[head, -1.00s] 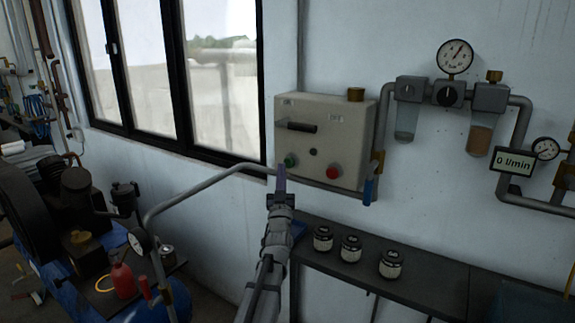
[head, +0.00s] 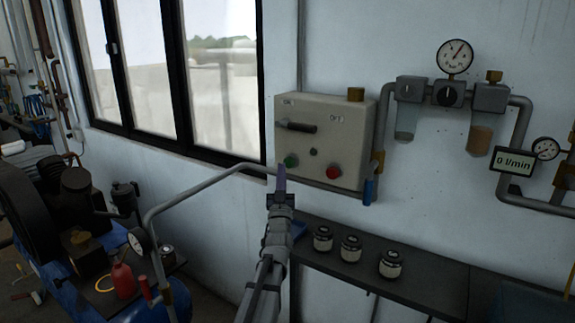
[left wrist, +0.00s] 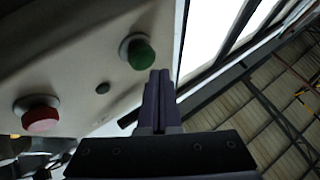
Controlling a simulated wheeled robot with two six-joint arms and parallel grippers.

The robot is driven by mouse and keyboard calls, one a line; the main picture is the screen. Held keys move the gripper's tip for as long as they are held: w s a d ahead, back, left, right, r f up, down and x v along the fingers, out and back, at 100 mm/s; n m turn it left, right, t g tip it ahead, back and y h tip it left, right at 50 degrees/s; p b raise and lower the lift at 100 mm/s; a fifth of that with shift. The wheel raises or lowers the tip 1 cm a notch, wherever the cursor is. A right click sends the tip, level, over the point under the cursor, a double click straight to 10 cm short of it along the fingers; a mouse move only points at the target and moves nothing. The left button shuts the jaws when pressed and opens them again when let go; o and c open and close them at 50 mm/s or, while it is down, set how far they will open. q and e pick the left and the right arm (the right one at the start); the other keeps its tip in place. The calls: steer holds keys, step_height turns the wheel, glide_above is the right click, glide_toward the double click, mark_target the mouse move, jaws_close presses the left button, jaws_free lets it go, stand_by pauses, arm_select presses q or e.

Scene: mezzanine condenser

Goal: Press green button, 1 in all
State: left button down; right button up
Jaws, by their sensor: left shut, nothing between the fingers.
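The green button (head: 291,160) sits on the lower left of a beige control box on the wall. In the left wrist view the green button (left wrist: 140,52) is just beyond and slightly left of the fingertips. My left gripper (head: 281,170) is shut and empty, with its tips just below and left of the button in the head view. In the left wrist view the shut fingers (left wrist: 160,80) point toward the box face. I cannot tell for certain whether they touch the button; a small gap seems to show. My right gripper is not in view.
A red button (head: 333,172) and a small dark knob (head: 313,152) share the control box (head: 345,115), with a black handle (head: 297,127) above. A grey pipe (head: 205,180) runs below left. Several jars (head: 351,248) stand on a dark shelf (head: 430,270).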

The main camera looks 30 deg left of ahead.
arm_select(q)
steer(key=shift+w, duration=0.2)
stand_by(0.6)
steer(key=shift+w, duration=0.25)
steer(key=shift+w, duration=0.55)
stand_by(0.8)
steer(key=shift+s, duration=0.95)
steer(key=s, duration=0.5)
steer(key=shift+a, duration=0.2)
stand_by(0.9)
